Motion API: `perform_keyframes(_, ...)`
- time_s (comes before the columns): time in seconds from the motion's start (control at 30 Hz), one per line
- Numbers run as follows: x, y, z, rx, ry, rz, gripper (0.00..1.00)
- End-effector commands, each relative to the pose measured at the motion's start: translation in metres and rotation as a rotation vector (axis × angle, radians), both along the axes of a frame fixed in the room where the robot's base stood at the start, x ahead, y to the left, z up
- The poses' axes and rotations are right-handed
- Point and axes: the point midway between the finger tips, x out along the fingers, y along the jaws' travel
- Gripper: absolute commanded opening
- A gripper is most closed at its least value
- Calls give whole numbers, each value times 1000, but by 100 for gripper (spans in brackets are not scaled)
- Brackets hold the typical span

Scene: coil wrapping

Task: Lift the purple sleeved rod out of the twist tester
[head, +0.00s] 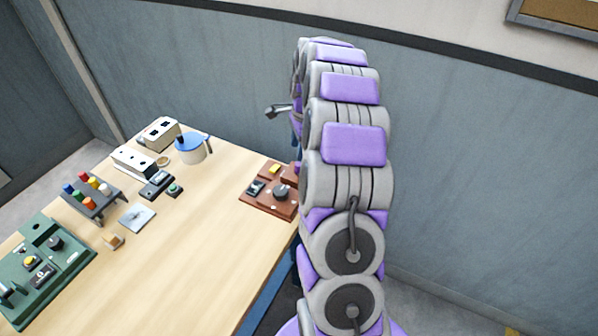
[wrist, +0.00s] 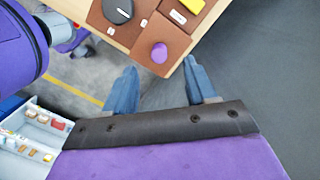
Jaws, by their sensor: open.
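The purple sleeved rod (wrist: 159,53) shows in the wrist view as a round purple end on the brown twist tester (wrist: 178,42), near one corner. In the head view the twist tester (head: 262,203) sits at the table's right edge, partly hidden behind my arm; the rod is hidden there. My gripper (wrist: 160,66) is open and empty. Its two blue fingers point toward the tester, with the rod's end between their tips in the picture. I cannot tell how far the tips are from it.
The tester carries a black knob (wrist: 118,10) and a yellow button (wrist: 193,5). On the table (head: 190,255) stand a green panel (head: 70,258), a rack of coloured spools (head: 92,200) and a blue-lidded pot (head: 194,150). A grey compartment tray (wrist: 58,143) is lower left.

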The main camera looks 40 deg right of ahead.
Motion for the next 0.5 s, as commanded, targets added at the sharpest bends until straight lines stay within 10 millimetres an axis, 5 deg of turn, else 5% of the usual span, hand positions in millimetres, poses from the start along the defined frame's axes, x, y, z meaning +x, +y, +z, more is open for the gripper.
perform_keyframes(0.5,-1,-4,-50,11,2,0,56)
